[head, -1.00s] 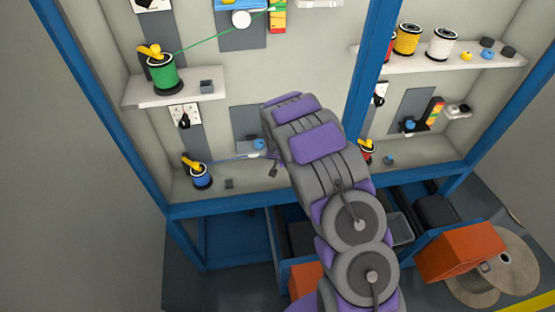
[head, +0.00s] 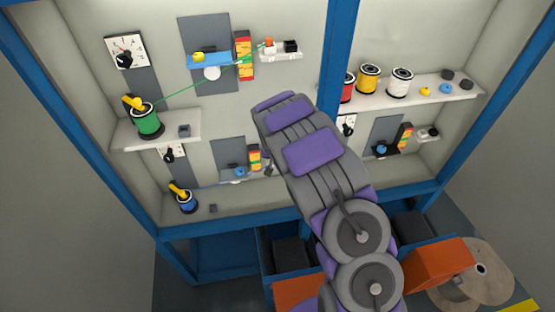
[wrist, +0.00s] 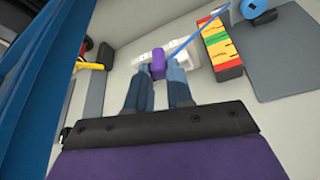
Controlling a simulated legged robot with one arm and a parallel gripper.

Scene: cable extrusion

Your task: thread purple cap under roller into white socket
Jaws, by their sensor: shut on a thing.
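In the wrist view, my gripper (wrist: 158,84) has its two blue fingers around the purple cap (wrist: 157,64), which sticks out beyond their tips. A blue cable (wrist: 198,32) runs from the cap up and right to the blue roller (wrist: 252,10). The white socket piece (wrist: 176,50) is on the wall right behind the cap; whether they touch I cannot tell. In the head view, the roller (head: 240,172) is on the lower left panel, left of my gripper's end. My arm hides the cap and white socket there. Whether the cable passes under the roller is unclear.
A red, yellow and green block (wrist: 220,46) stands between the roller and the socket. The blue spool (head: 187,202) stands on the lower shelf at left. A blue frame post (head: 338,50) is close right of my arm. A green cable (head: 195,88) crosses the panel above.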

